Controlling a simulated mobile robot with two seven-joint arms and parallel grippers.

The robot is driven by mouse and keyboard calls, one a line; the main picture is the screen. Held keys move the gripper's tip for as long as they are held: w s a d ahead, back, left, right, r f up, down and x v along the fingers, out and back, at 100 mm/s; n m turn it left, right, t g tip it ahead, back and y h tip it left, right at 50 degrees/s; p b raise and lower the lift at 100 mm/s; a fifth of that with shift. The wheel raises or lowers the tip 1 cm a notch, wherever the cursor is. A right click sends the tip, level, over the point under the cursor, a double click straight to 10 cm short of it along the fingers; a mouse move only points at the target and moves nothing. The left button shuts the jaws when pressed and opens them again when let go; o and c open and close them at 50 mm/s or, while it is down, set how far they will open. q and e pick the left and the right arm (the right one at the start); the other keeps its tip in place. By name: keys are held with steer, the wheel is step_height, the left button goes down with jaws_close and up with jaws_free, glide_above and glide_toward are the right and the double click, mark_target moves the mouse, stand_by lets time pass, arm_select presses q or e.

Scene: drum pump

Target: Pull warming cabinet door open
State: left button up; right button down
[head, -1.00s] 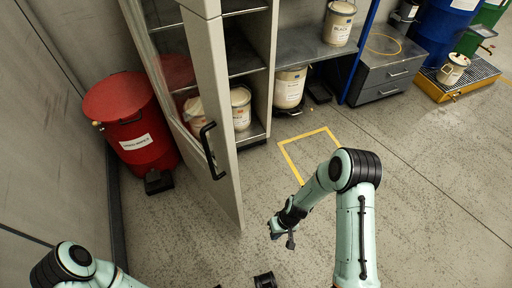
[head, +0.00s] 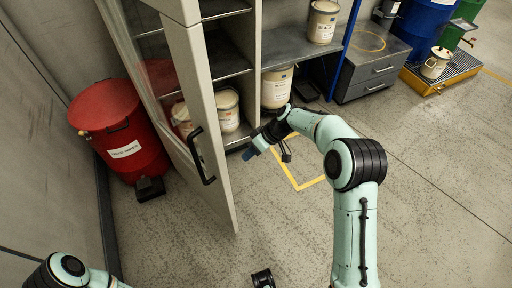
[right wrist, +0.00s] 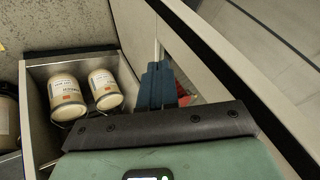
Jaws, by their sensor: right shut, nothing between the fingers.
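The warming cabinet door (head: 195,95) is a pale framed door with a glass pane, standing partly open and swung toward me. Its black bar handle (head: 200,155) is on the outer face, on the left side of the door's edge. My right gripper (head: 247,153) is shut and empty, right of the door's free edge, in front of the cabinet opening. In the right wrist view its blue fingers (right wrist: 157,84) are together beside the door's inner face (right wrist: 205,55). I cannot tell whether they touch it.
Cream cans (head: 227,109) stand inside the cabinet; they also show in the right wrist view (right wrist: 105,88). A red drum (head: 122,130) stands left of the door. A bench with a grey drawer unit (head: 372,72) is at right. Floor in front is mostly clear.

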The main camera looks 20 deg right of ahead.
steer(key=a, duration=0.1)
steer(key=a+f, duration=0.1)
steer(key=a, duration=0.1)
steer(key=s+a+f, duration=0.1)
steer(key=a, duration=0.1)
steer(key=shift+a+f, duration=0.2)
